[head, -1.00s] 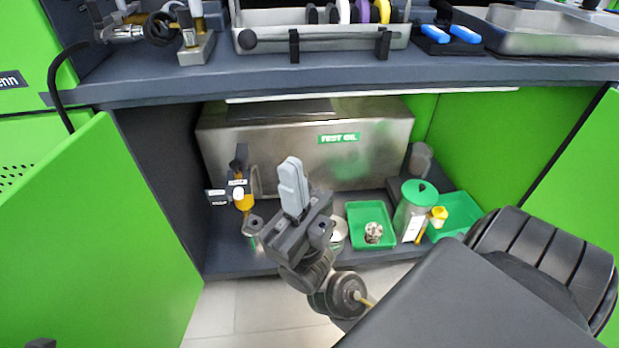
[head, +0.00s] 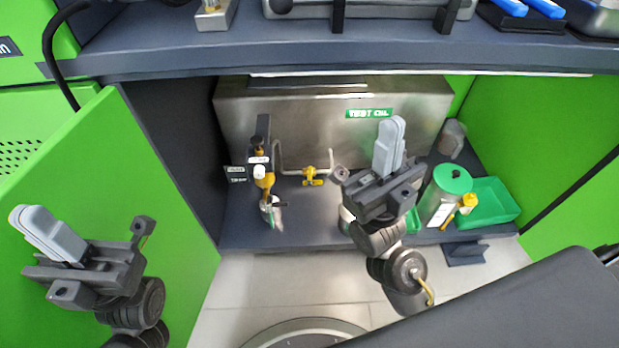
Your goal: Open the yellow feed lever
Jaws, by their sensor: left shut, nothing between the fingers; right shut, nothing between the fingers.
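The yellow feed lever (head: 313,178) is small and sits on a thin pipe in front of the steel test oil tank (head: 290,120), inside the cabinet under the bench. My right gripper (head: 391,128) is shut and empty, fingers pointing up, in front of the tank's right part. In the picture it is to the right of the lever and apart from it. My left gripper (head: 34,218) is shut and empty in front of the open green door at the left, far from the lever. The lever is fully in view, but its exact angle is hard to read.
A filter unit with a yellow bowl (head: 264,182) stands left of the lever. A green-lidded can (head: 450,190) and a green tray (head: 492,203) are at the right. The bench edge (head: 300,58) overhangs the cabinet. The open door (head: 110,180) borders it at left.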

